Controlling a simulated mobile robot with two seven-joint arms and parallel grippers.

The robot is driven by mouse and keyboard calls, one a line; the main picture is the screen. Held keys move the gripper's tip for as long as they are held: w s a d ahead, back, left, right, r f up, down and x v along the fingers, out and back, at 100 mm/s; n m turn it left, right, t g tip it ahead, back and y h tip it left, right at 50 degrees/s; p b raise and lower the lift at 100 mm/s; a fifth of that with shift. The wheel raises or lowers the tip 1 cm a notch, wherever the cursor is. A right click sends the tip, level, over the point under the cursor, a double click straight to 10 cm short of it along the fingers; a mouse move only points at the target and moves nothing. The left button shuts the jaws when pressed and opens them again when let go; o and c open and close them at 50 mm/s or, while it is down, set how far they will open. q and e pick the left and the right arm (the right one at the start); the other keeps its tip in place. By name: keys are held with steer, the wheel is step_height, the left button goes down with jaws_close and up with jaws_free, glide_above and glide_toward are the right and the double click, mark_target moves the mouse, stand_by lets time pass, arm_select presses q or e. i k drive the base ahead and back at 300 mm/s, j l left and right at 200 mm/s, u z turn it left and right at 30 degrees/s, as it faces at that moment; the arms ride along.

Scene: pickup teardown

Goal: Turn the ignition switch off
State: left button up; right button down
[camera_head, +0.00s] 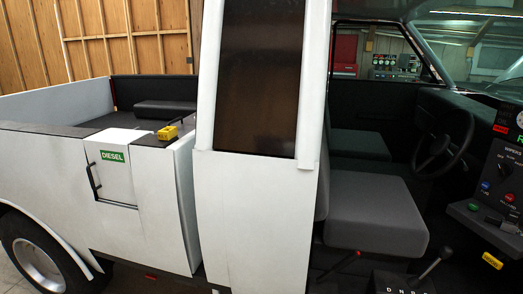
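Neither of my grippers is in view. The white pickup's cab is open on the right. Its dark dashboard panel (487,205) lies at the right edge and is cut off there. It carries small blue and red round controls and a dark switch or knob low at the right. The labels are too small to read clearly, and I cannot tell which control is the ignition switch. A green lit display shows partly at the right edge. The black steering wheel (442,145) stands left of the panel.
The tall white door or pillar panel (254,215) stands left of the opening.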

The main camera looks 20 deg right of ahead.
mark_target(504, 227)
steer(key=z, duration=2.1)
